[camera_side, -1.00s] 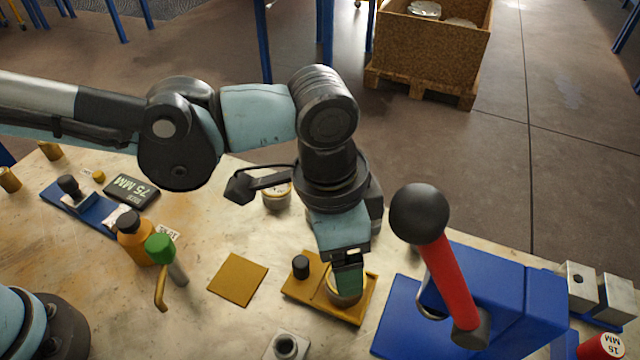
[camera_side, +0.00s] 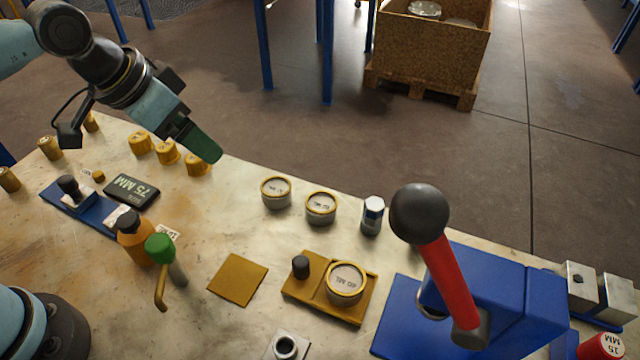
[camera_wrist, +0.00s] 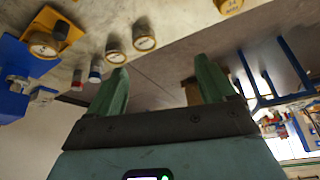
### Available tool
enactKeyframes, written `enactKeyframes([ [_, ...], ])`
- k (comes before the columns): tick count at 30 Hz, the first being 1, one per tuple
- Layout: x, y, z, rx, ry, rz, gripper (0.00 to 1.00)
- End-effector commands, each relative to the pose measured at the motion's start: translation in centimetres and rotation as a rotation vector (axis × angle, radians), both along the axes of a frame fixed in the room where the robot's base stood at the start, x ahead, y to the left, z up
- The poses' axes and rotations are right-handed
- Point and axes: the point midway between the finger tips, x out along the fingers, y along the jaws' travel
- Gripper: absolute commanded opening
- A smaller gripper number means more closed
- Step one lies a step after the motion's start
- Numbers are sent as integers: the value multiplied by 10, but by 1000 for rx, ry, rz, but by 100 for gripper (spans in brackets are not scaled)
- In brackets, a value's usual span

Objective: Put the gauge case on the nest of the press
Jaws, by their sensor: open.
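A round gauge case (camera_side: 345,282) with a brass rim and pale marked face sits face up on a brass-coloured plate (camera_side: 302,293) with a black knob, left of the blue press (camera_side: 510,305). It also shows in the wrist view (camera_wrist: 42,46). The press has a red lever with a black ball. I cannot tell whether the brass plate is its nest. Two similar gauge cases (camera_side: 276,192) (camera_side: 320,208) stand on the bench farther back. My gripper (camera_side: 207,148) is raised at the back left, clear of them. Its green fingers (camera_wrist: 160,75) are apart and empty.
Several brass caps (camera_side: 168,152) stand below and left of my gripper.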

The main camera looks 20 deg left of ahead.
Motion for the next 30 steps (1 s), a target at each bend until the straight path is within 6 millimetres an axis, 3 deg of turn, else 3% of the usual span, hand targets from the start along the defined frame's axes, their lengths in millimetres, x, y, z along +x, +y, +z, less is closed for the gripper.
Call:
enactKeyframes([
  [1,-6,25,-5,-11,-31,74,83],
  [3,-12,49,-10,-22,-70,154,83],
  [9,-26,91,-23,-35,-147,296,83],
  [14,-29,99,-26,-37,-165,326,83],
  [30,-28,98,-26,-36,-164,324,83],
])
